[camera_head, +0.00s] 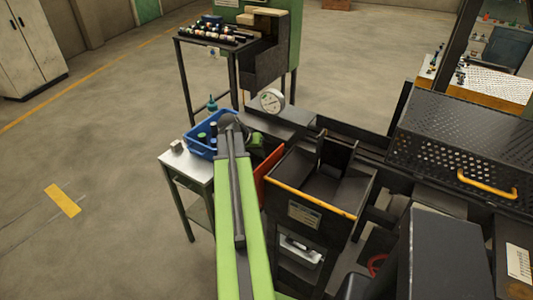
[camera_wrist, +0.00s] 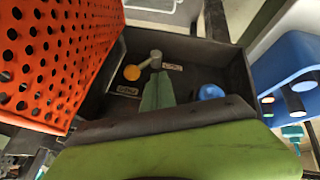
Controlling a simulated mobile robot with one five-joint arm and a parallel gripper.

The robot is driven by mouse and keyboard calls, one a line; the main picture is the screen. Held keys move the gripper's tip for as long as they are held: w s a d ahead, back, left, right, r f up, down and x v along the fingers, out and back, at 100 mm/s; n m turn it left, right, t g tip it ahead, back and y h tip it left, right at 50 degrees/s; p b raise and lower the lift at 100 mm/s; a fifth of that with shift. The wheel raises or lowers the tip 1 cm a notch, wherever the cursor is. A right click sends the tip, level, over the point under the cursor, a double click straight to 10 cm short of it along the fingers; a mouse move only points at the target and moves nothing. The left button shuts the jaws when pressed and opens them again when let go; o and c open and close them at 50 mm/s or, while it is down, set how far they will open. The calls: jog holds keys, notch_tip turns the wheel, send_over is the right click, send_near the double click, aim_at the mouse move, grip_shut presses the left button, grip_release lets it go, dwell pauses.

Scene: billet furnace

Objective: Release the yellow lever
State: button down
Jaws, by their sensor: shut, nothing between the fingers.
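The yellow lever shows in the wrist view as a yellow ball knob (camera_wrist: 132,73) on a short grey arm, which runs up and right to a grey pivot. It sits on a dark control panel (camera_wrist: 205,62) between small labels too small to read surely. My gripper (camera_wrist: 158,78) shows as a narrow grey-green tip, shut and empty. It is just below the pivot and right of the knob, and I cannot tell whether it touches the lever. In the head view my arm reaches toward the panel, and the lever is hidden.
A blue button (camera_wrist: 210,92) is right of my gripper. An orange perforated guard (camera_wrist: 60,60) stands close on the left. A blue bin (camera_head: 197,146) with bottles is on a small table beside my arm. A pressure gauge (camera_head: 271,100) stands behind.

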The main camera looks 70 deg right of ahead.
jog(key=s+p+v, duration=0.2)
jog(key=p+v, duration=0.4)
jog(key=v, duration=0.3)
jog(key=shift+w+a+r, duration=0.25)
jog(key=shift+w+r, duration=0.05)
jog(key=shift+w, duration=0.2)
